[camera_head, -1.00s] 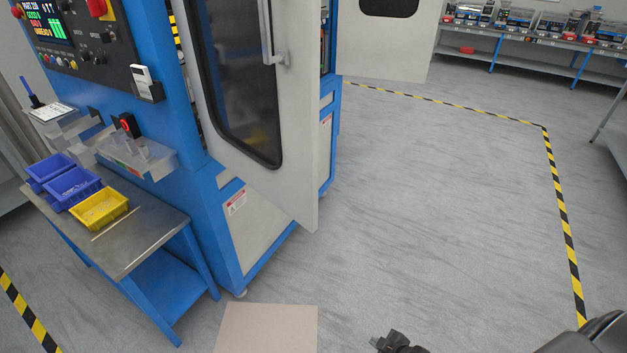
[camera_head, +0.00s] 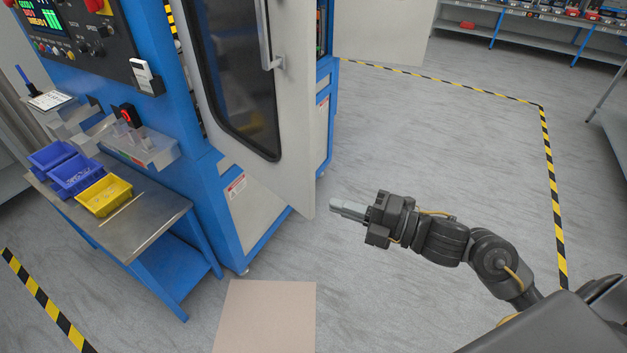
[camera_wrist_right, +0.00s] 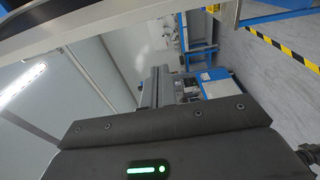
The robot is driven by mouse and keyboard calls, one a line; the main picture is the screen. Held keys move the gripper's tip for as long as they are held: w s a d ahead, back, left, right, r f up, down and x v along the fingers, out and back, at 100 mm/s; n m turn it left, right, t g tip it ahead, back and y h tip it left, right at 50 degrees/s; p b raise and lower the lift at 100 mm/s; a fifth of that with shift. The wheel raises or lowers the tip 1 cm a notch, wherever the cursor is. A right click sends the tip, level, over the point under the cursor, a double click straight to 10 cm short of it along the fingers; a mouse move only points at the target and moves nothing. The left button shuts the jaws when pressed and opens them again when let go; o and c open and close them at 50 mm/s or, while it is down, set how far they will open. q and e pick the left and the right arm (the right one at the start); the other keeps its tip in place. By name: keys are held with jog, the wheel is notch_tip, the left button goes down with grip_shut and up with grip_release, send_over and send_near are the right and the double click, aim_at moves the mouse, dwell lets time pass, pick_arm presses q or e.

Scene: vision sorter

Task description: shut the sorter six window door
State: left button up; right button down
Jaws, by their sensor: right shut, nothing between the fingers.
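A light grey door with a dark rounded window (camera_head: 240,85) stands swung out from the blue and grey sorter cabinet (camera_head: 215,190). A gap shows along its left side, and its upper part is cut off by the picture. A vertical bar handle (camera_head: 266,40) sits near its right edge. My right gripper (camera_head: 345,208) is shut and empty, pointing left. In the head view it is just right of the door's lower right corner, and I see no contact. My left gripper is not in view.
Another pale door panel (camera_head: 382,38) stands out behind the first. A steel-topped side table (camera_head: 135,228) with blue and yellow bins (camera_head: 104,195) stands at left. A beige mat (camera_head: 266,318) lies in front. The floor (camera_head: 440,130) at right is clear, bounded by striped tape.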

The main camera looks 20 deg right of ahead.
aim_at(313, 183)
jog(key=w+a+p, duration=0.1)
jog(key=w+p, duration=0.1)
jog(key=w+a+p, duration=0.1)
jog(key=w, duration=0.2)
jog(key=w+a+p, duration=0.1)
jog(key=w+p, duration=0.1)
jog(key=w, duration=0.1)
jog(key=shift+a+r+p, duration=0.15)
jog(key=shift+a+p, duration=0.2)
jog(key=shift+a, duration=0.05)
jog(key=shift+w+d, duration=0.2)
jog(key=shift+d, duration=0.2)
jog(key=shift+a, duration=0.15)
jog(key=shift+w, duration=0.1)
